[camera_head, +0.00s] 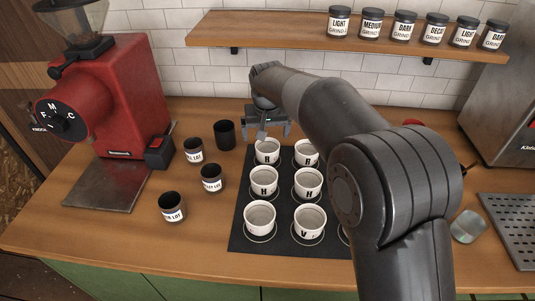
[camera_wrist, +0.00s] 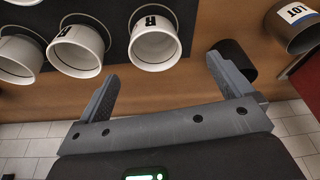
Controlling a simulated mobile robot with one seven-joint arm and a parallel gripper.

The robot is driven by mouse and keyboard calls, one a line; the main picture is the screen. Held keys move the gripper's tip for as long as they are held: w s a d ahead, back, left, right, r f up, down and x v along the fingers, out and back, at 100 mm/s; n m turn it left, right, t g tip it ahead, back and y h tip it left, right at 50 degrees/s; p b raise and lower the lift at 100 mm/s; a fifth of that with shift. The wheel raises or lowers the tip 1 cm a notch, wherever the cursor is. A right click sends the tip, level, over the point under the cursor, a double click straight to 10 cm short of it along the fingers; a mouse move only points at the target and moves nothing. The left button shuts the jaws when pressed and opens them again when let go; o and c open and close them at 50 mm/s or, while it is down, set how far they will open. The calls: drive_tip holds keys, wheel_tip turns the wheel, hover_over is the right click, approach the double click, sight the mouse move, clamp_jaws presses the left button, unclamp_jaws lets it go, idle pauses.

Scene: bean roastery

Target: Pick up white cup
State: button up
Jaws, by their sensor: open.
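Several white cups with black letters stand upright on a black mat (camera_head: 286,205). The back-left cup (camera_head: 267,159), marked R, is closest to my gripper (camera_head: 272,136). The back-right cup (camera_head: 306,160), two middle cups (camera_head: 263,188) marked H and two front cups (camera_head: 260,226) also show. My arm hides the mat's right side. My gripper is open and empty, just behind and above the R cup. In the wrist view, the R cup (camera_wrist: 154,52) lies beyond the open fingers (camera_wrist: 168,85), not between them. Two more white cups (camera_wrist: 77,52) stand left of it there.
A black cup (camera_head: 224,135) and several labelled dark canisters (camera_head: 211,180) stand left of the mat. A red grinder (camera_head: 125,95) is at the left. A shelf (camera_head: 290,38) with jars overhangs the back. A glass (camera_head: 467,227) stands at the right. The front counter is clear.

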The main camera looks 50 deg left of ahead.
approach(267, 148)
drive_tip(key=shift+s+d+f, duration=0.3)
drive_tip(key=shift+s+f, duration=0.15)
drive_tip(key=shift+f, duration=0.05)
drive_tip(key=shift+s+d+f, duration=0.3)
drive_tip(key=shift+s+f, duration=0.15)
drive_tip(key=x, duration=0.5)
drive_tip(key=shift+w+f, duration=0.35)
drive_tip(key=shift+w, duration=0.1)
drive_tip(key=c, duration=1.2)
drive_tip(key=shift+r, duration=0.15)
